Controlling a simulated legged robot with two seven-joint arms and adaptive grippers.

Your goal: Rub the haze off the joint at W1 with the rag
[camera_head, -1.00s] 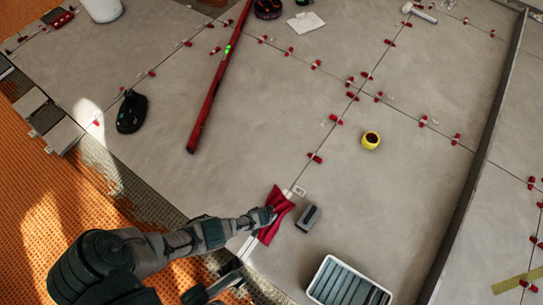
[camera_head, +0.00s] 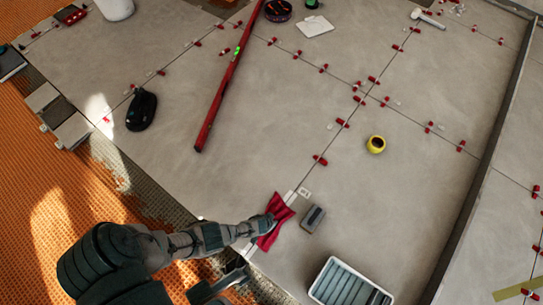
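The red rag (camera_head: 277,222) lies on the tile joint in the lower middle, bunched and pinched. My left gripper (camera_head: 268,222) is shut on the rag and holds it down at the floor. A small white tag (camera_head: 304,193), probably W1, lies just above and right of the rag; its lettering is too small to read surely. A pale haze strip (camera_head: 290,196) shows on the joint above the rag, and more pale strip (camera_head: 248,248) shows below it. The joint under the rag is hidden. My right gripper is not clearly in view.
A grey block (camera_head: 313,218) sits close right of the rag. A white bin with grey slats (camera_head: 318,285) stands below it. A yellow tape roll (camera_head: 376,144) and several red levelling clips lie farther up. A long red level (camera_head: 222,100) lies left of centre.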

